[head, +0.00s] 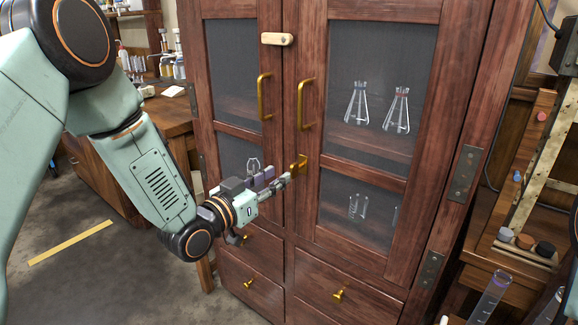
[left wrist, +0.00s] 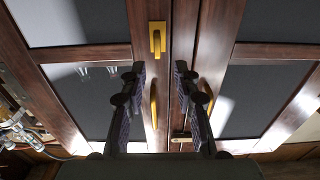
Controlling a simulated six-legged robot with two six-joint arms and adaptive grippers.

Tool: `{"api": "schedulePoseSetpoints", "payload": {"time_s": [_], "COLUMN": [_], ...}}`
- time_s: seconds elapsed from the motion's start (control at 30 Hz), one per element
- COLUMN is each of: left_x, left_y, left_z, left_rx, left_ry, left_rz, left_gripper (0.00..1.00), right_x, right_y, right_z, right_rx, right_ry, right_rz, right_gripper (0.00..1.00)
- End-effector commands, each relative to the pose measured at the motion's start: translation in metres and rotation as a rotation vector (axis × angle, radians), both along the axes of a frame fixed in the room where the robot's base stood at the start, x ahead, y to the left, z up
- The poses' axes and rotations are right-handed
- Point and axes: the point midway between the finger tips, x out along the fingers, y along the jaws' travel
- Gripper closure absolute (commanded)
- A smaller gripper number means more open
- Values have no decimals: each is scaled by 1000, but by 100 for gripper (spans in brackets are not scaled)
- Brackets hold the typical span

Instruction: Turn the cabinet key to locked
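The cabinet (head: 290,225) is dark red-brown wood with two glazed doors, both closed. The brass key (head: 300,163) sits in a brass plate on the right door's inner edge, below the door handles. In the left wrist view the key (left wrist: 157,42) stands out from its plate just beyond the fingertips, its narrow bow along the plate's length. My left gripper (head: 280,183) is close in front of the key; in the left wrist view its fingers (left wrist: 160,70) are apart with nothing between them. I cannot tell whether a fingertip touches the key. My right gripper is not in view.
Brass handles (head: 306,104) stick out above the key. A pale wooden latch (head: 277,39) lies across the door seam higher up. Drawers with brass knobs (head: 338,295) are below. A wooden bench (head: 172,115) stands at left, a rack (head: 530,215) at right; open floor lies left of the cabinet.

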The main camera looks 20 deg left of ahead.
Motion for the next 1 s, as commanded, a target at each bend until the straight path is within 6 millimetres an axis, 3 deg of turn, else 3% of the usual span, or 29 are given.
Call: {"api": "schedulePoseSetpoints", "payload": {"time_s": [0.3, 0.5, 0.83, 1.0], "left_x": [44, 63, 68, 68], "left_y": [-21, -26, -24, -24], "left_z": [-3, -2, -1, -1], "left_rx": [3, 3, -1, 0], "left_ry": [0, 2, 4, 4], "left_rz": [-3, -2, 1, 1], "left_gripper": [69, 69, 69, 82], "right_x": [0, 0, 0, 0], "right_y": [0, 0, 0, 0], "right_z": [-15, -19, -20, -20], "right_rx": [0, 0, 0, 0], "right_ry": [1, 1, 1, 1], "right_rz": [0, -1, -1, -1], "right_gripper": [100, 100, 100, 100]}}
